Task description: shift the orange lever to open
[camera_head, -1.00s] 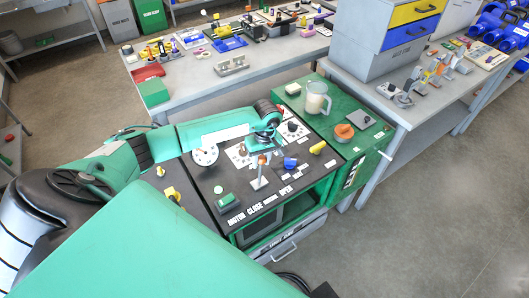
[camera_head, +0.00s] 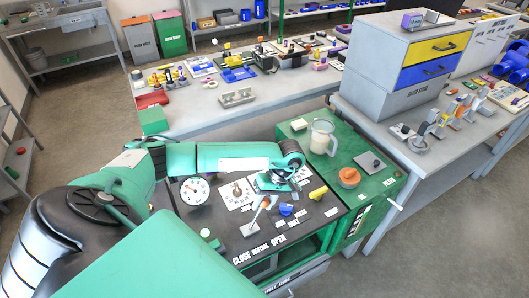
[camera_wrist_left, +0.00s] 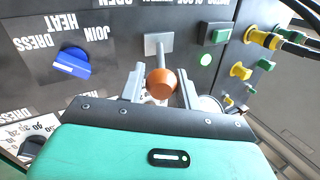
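The orange lever has a round orange knob (camera_wrist_left: 161,83) on a grey shaft that rises from a grey plate (camera_wrist_left: 155,43). In the head view the lever (camera_head: 257,217) stands on the black panel above the printed words CLOSE, NEUTRAL and OPEN, its top leaning up and right in the picture. My left gripper (camera_wrist_left: 160,89) is open, with one finger on each side of the knob and gaps visible. In the head view my left gripper (camera_head: 270,200) is at the lever's top, partly hidden under the wrist. My right gripper is not in view.
A blue knob (camera_head: 286,209) and a yellow knob (camera_head: 318,193) sit right of the lever. A round dial (camera_head: 194,191) lies to its left. A clear jug (camera_head: 322,137) and an orange-topped item (camera_head: 349,177) stand on the green side surface (camera_head: 377,183).

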